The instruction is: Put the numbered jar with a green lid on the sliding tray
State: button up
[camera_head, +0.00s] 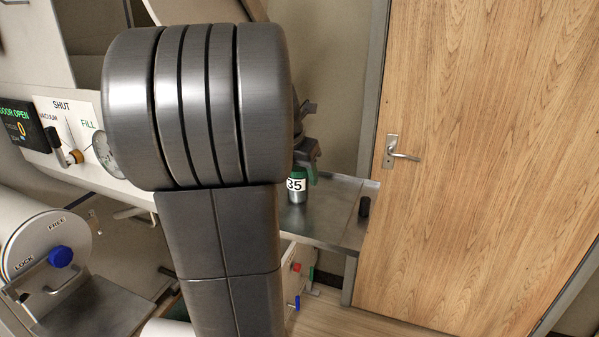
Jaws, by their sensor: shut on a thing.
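The numbered jar (297,194) has a green lid and a white label reading 35. It stands upright at a metal side table, partly hidden by my arm; I cannot tell if its base touches the top. My gripper (306,172) is at its lid, shut on the jar, and mostly hidden behind my arm. A flat metal tray (95,308) lies at the lower left, in front of a round door marked LOCK and FREE; it looks like the sliding tray, and its visible part is bare.
The metal side table (325,222) carries a small dark cylinder (364,207) right of the jar. A wooden door (480,150) stands at the right. A panel with a gauge (105,155) and lever is at the left. A blue knob (60,257) sits on the round door (45,235).

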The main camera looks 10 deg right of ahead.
jog(key=o, duration=1)
jog(key=shift+f, duration=0.1)
jog(key=v, duration=1.2)
